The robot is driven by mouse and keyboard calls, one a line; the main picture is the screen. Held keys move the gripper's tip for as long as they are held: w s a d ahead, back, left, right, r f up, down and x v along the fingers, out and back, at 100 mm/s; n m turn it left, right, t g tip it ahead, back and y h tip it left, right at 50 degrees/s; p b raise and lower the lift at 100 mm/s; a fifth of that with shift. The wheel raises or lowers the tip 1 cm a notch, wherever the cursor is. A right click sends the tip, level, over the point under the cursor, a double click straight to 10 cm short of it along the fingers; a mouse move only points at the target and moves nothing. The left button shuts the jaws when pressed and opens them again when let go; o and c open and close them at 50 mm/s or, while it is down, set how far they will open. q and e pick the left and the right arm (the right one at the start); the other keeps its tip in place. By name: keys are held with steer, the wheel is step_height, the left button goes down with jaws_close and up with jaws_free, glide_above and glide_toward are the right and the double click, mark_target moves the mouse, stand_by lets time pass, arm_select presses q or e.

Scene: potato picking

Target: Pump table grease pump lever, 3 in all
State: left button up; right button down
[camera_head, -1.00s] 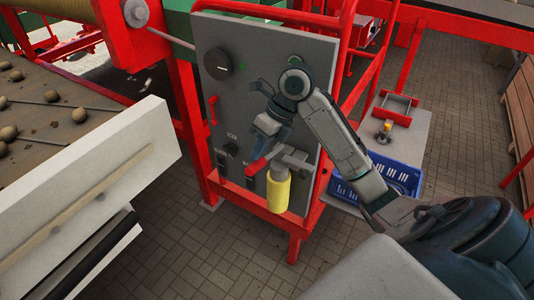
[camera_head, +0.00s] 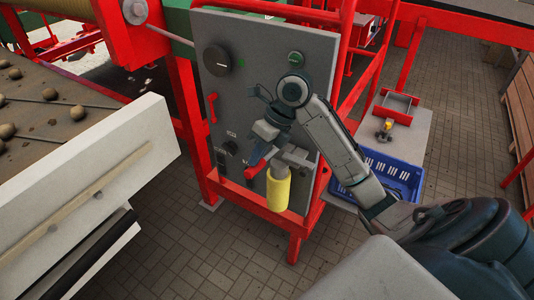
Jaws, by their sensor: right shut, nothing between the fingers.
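The grease pump is mounted low on the grey control panel (camera_head: 218,30), with a yellow cylinder (camera_head: 278,188) hanging under a grey head (camera_head: 294,157). Its red lever (camera_head: 252,172) sticks out to the left of the head. My right gripper (camera_head: 257,156) is shut and empty, its fingers pointing down at the lever from just above. The fingers hide part of the lever, and I cannot tell whether they touch it. My left gripper is not in view.
The panel also carries a black dial (camera_head: 217,60), a red handle (camera_head: 212,107) and small switches. Red frame bars (camera_head: 349,40) run beside it. A blue crate (camera_head: 393,172) stands at the right. A conveyor with potatoes (camera_head: 78,114) is at the left.

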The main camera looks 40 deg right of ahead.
steer(key=shift+f, duration=0.25)
steer(key=shift+a+f+b, duration=0.2)
steer(key=shift+f+b, duration=0.3)
steer(key=shift+f, duration=0.15)
steer(key=shift+s, duration=0.1)
